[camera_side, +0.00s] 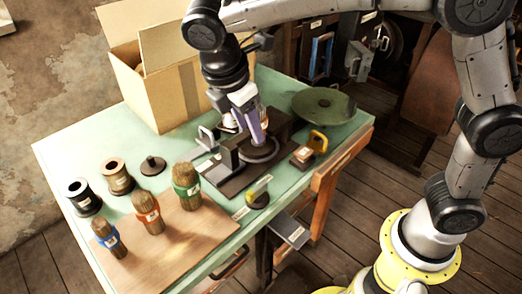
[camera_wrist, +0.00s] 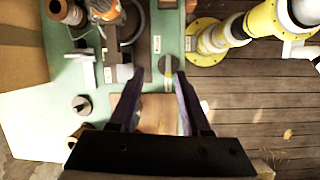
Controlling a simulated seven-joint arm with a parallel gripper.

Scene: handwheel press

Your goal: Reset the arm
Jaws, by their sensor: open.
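My gripper (camera_side: 256,136) is over the press (camera_side: 226,176) in the side view, with its purple fingers pointing down. In the wrist view my gripper (camera_wrist: 159,73) has its two fingers spread wide with nothing held between them. The press has a dark base and a round dark part under the fingers; my gripper hides some of it. Whether the fingers touch the press cannot be told from the side view. The press also shows at the top of the wrist view (camera_wrist: 126,73).
A cardboard box (camera_side: 160,95) stands behind the press, a green dish-shaped disc (camera_side: 323,106) to its right. Several brushes, including a green-banded one (camera_side: 187,180), stand on a wooden board (camera_side: 195,235). Spools (camera_side: 117,177) stand at left. The teal table (camera_side: 60,145) has bare patches.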

